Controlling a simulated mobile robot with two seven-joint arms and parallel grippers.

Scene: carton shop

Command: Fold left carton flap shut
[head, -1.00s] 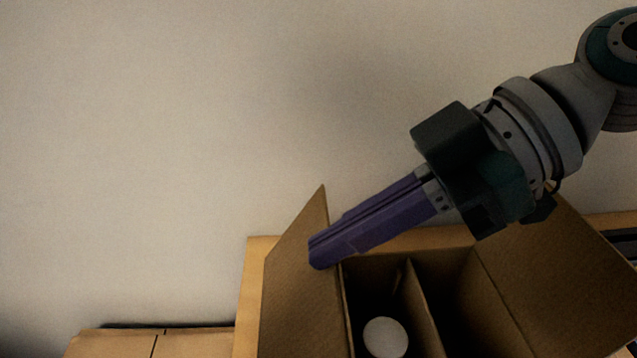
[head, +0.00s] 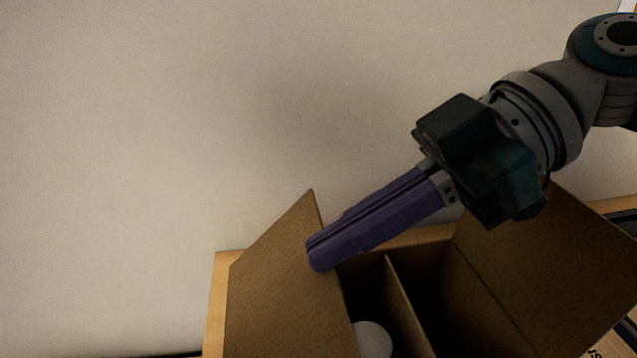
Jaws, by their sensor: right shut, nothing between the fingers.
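The carton is brown cardboard with an open top, low in the head view. Its left flap (head: 278,285) stands up and leans outward to the left. Its right flap (head: 560,265) is also open and leans out to the right. My right gripper (head: 315,256) comes in from the upper right. Its purple fingers are shut and empty, and the tips are at the inner side of the left flap, near its upper right edge. I cannot tell for certain whether they touch it. My left gripper is not in view.
Inside the carton a cardboard divider (head: 408,308) stands upright, and a white round object (head: 372,340) sits in the compartment left of it. A wooden table edge (head: 215,305) shows around the carton. A plain wall (head: 130,150) stands behind, with free space to the left.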

